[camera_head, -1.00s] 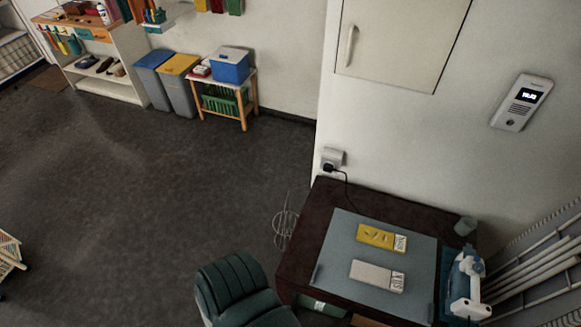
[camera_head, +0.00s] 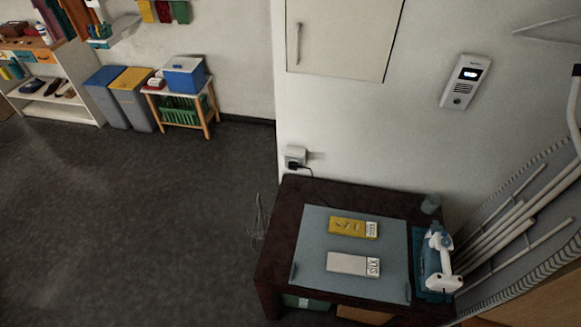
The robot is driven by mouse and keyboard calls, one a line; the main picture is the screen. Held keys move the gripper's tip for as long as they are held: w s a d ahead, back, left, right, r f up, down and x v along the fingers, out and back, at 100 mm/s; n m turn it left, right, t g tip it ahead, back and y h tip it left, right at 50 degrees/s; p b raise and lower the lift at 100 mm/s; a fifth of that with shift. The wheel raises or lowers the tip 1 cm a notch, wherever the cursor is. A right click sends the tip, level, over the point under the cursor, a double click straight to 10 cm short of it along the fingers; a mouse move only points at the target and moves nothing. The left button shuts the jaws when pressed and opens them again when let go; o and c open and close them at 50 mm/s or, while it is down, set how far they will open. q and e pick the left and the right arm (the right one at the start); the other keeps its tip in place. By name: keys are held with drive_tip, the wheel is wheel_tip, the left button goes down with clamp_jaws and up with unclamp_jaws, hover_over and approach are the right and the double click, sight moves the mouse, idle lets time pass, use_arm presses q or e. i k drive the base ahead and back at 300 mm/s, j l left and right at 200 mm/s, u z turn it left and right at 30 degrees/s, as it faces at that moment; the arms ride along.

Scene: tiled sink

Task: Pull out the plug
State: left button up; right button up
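A black plug (camera_head: 294,166) sits in a white wall socket (camera_head: 295,153) on the pale wall, just above the far left corner of the dark table. Its black cord runs from the plug down to the right toward the tabletop; where it ends I cannot tell. Neither of my grippers is in the head view.
The dark table (camera_head: 277,262) carries a grey mat (camera_head: 311,228) with a yellow box (camera_head: 347,227) and a white box (camera_head: 346,264). A white and blue appliance (camera_head: 436,260) and a small cup (camera_head: 431,204) stand at its right. The floor (camera_head: 120,220) left of the table is clear.

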sight(292, 165)
drive_tip(key=j, duration=0.6)
drive_tip(key=k+j+u, duration=0.1)
drive_tip(key=j, duration=0.55)
drive_tip(key=i+j+u, duration=0.1)
drive_tip(key=i+j, duration=0.6)
drive_tip(key=i, duration=0.15)
